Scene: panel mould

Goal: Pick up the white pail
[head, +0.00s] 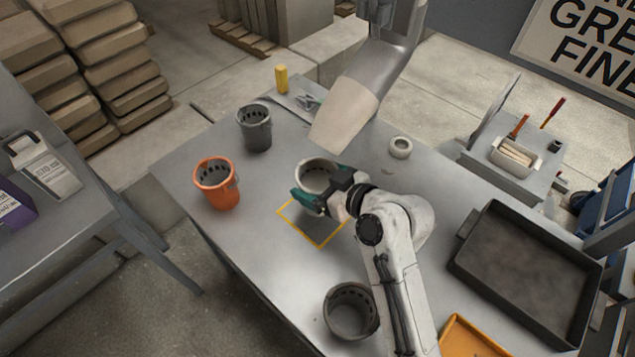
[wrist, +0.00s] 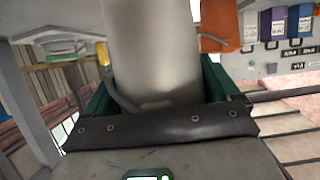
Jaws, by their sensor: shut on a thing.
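The white pail (head: 316,173) is at the middle of the table, beside the yellow outlined square. My gripper (head: 313,197) is shut on it, with the green fingers at its near side. In the wrist view the pail (wrist: 152,50) fills the middle between the green fingers (wrist: 155,95), and its lower part is hidden behind the dark gripper edge. I cannot tell whether the pail touches the table.
An orange pail (head: 217,185) and a dark grey pail (head: 255,128) stand to the left. Another grey pail (head: 351,312) stands at the near edge. A roll of tape (head: 400,147) lies to the right. A dark tray (head: 525,275) is at the far right.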

